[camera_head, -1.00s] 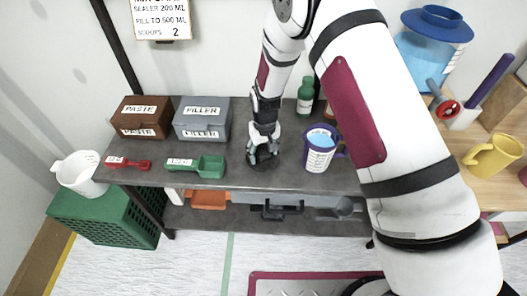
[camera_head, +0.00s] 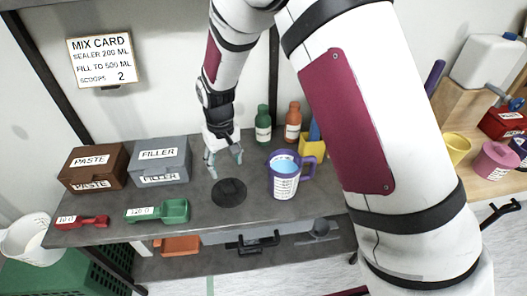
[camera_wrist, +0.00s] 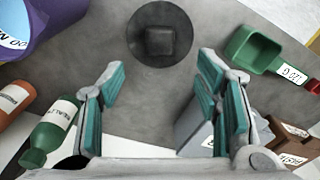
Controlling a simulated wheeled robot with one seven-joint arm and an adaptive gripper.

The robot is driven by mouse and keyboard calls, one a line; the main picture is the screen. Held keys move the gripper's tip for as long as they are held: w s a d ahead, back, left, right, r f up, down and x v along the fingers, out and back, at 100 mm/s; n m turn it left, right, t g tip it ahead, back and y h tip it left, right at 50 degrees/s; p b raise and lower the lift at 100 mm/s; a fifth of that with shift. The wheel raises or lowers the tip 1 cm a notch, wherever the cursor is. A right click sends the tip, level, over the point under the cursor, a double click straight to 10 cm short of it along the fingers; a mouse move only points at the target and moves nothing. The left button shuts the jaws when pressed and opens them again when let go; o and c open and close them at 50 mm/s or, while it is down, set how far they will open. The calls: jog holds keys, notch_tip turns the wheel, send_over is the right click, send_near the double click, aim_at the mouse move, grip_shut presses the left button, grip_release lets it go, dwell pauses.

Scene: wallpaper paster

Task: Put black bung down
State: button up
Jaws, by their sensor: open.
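The black bung (camera_head: 229,191) lies flat on the grey shelf top, between the green scoop and the purple-handled jug. In the wrist view the round black bung (camera_wrist: 160,33) shows its square knob facing up. My gripper (camera_head: 224,160) is above the shelf, behind the bung and apart from it. In the wrist view the teal-padded fingers of my gripper (camera_wrist: 163,95) are spread wide with nothing between them.
The purple jug (camera_head: 284,178) with blue liquid stands right of the bung. The green scoop (camera_head: 172,212), red scoop (camera_head: 92,222), grey FILLER box (camera_head: 160,160) and brown PASTE box (camera_head: 95,168) are left. Green (camera_head: 263,126) and orange (camera_head: 293,124) bottles stand behind.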

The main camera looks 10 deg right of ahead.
jog(key=s+d+r+m+t, duration=0.1)
jog(key=s+d+r, duration=0.25)
jog(key=r, duration=0.35)
jog(key=s+d+r+t, duration=0.1)
jog(key=s+d+r, duration=0.1)
jog(key=d+r, duration=0.35)
jog(key=s+d+r+m, duration=0.1)
jog(key=s+d+r, duration=0.1)
jog(key=r, duration=0.7)
jog(key=s+d+r+m+t, duration=0.1)
jog(key=s+d+r, duration=0.2)
jog(key=s, duration=0.6)
jog(key=s+d+r+m+t, duration=0.1)
jog(key=s+d+r, duration=0.3)
jog(key=s, duration=0.5)
jog(key=shift+d+t, duration=0.5)
jog(key=shift+d, duration=0.3)
